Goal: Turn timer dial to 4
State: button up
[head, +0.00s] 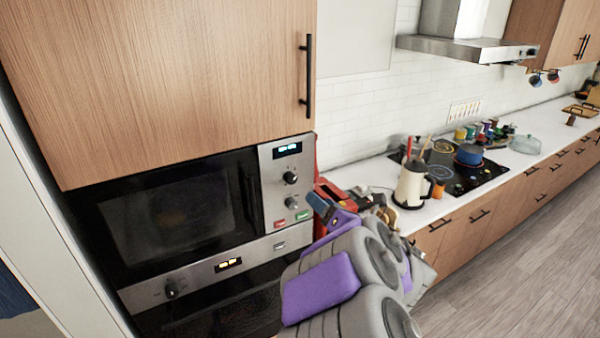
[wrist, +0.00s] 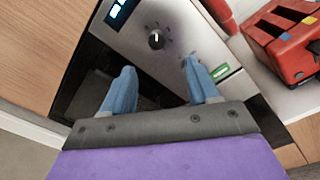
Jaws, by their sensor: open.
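The microwave (head: 165,212) is built into the wooden cabinet. Its steel control panel has a display (head: 287,149), an upper dial (head: 290,178) and a lower dial (head: 292,202). Labels are too small to tell which is the timer. In the wrist view, the black dial (wrist: 156,40) sits just beyond and between my blue fingertips. My gripper (wrist: 157,70) is open and empty, apart from that dial. Its right finger overlaps the panel near the lower dial's area. In the head view, my gripper (head: 322,205) is right of the panel.
A green button (head: 302,216) and red button (head: 280,223) sit under the dials. An oven with its own dial (head: 172,288) is below. A red toaster (wrist: 285,40) stands on the counter at right. A kettle (head: 411,185) stands farther along.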

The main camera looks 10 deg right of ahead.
jog(key=p, duration=0.2)
send_near(293, 180)
jog(key=w+a, duration=0.1)
jog(key=x, duration=0.2)
jog(key=d+x, duration=0.1)
jog(key=x, duration=0.1)
jog(key=p+x, duration=0.1)
jog(key=x, duration=0.1)
jog(key=shift+w+d, duration=0.2)
jog(key=shift+w+a, duration=0.4)
jog(key=shift+a, duration=0.55)
jog(key=shift+d, duration=0.55)
jog(key=c, duration=0.5)
jog(key=shift+a, duration=0.2)
jog(key=c, duration=0.5)
jog(key=shift+c, duration=0.2)
